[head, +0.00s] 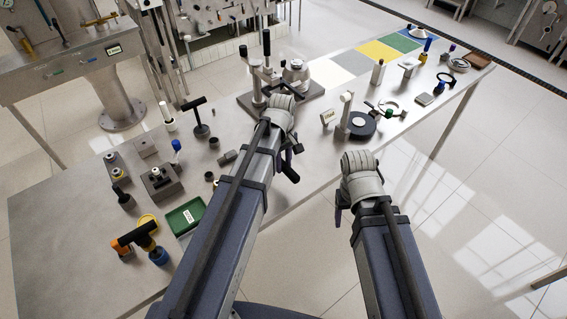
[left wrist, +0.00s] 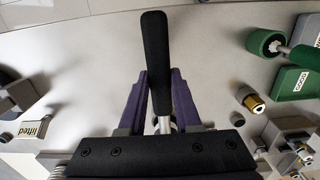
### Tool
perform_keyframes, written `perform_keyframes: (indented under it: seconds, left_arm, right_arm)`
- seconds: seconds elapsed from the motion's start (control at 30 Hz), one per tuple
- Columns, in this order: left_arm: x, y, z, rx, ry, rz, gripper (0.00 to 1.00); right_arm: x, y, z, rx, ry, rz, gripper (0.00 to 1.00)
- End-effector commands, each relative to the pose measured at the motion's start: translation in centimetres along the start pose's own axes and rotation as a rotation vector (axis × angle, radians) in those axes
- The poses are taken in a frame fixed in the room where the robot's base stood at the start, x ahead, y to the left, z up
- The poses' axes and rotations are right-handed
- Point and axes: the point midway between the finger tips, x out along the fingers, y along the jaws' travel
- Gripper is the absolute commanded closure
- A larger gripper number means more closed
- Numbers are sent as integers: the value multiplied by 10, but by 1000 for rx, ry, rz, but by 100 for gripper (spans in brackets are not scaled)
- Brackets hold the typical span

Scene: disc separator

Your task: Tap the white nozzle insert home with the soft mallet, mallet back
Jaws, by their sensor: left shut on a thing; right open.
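My left gripper (head: 289,154) is shut on a black-handled tool (left wrist: 154,50); the left wrist view shows its grip and metal shaft between the purple fingers. The tool's head is hidden, so I cannot tell whether it is a mallet. Two white candidates for the nozzle insert are a white cylinder (head: 167,116) at the bench's back left and a white-topped post (head: 346,100) beside a black disc (head: 362,126). I cannot tell which is the insert. My right gripper (head: 342,204) is open and empty, off the bench's front edge. An orange-and-black tool (head: 138,236) lies at the front left.
A metal fixture (head: 269,76) with posts stands behind my left gripper. A green tray (head: 186,216) sits left of my left arm and shows in the left wrist view (left wrist: 297,83). A "lifted" card (head: 328,117) stands right of it. Coloured mats (head: 378,51) run along the back.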

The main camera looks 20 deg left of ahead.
Motion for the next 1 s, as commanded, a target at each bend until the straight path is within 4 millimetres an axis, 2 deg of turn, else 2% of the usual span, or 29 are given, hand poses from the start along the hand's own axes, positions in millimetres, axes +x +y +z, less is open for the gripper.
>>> perform_keyframes:
  seconds: [1.0]
  left_arm:
    - [14, 0, -1, 0, 0, 0, 100]
  right_arm:
    - [14, -1, -1, 0, 0, 0, 34]
